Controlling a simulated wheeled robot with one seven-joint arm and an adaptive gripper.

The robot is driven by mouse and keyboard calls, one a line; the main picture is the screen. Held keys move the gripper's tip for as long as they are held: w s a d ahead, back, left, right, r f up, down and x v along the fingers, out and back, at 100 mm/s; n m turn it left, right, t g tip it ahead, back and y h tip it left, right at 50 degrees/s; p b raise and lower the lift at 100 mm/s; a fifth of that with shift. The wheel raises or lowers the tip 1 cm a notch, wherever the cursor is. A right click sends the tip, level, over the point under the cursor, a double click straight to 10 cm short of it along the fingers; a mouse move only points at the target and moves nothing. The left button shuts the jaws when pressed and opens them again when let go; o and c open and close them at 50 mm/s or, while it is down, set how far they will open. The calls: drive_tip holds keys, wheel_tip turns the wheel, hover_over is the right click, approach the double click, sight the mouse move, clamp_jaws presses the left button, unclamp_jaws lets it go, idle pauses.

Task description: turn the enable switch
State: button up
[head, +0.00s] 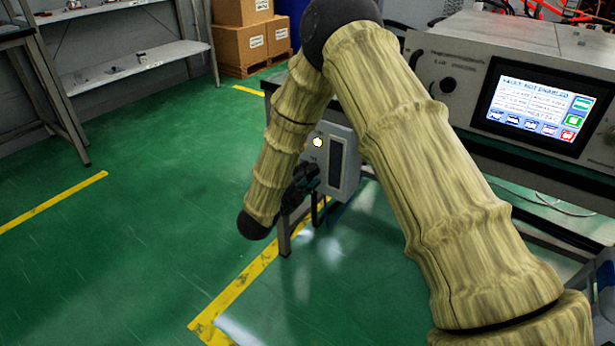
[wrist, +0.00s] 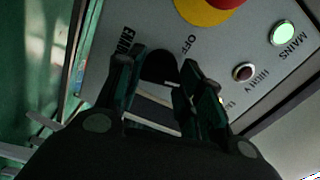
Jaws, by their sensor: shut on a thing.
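The enable switch (wrist: 158,64) is a black rounded knob on a grey panel, beside the "OFF" lettering in the wrist view. My gripper (wrist: 166,78) has its two dark fingers on either side of the knob and is shut on it. The fingers hide part of the knob, so I cannot tell its exact angle. In the head view, my gripper (head: 303,182) is at the front of the grey control box (head: 347,192) under the bench. The switch is hidden there.
A red and yellow button (wrist: 212,8) is close above the fingers. A lit MAINS lamp (wrist: 283,34) and a dark red lamp (wrist: 243,71) are to its right. The generator's screen (head: 541,107) reads "VAULT NOT ENABLED". Green floor (head: 140,240) is clear to the left.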

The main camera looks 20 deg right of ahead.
drive_tip(key=shift+f, duration=0.1)
drive_tip(key=o, duration=1)
drive_tip(key=v, duration=1.2)
drive_tip(key=shift+s, duration=0.1)
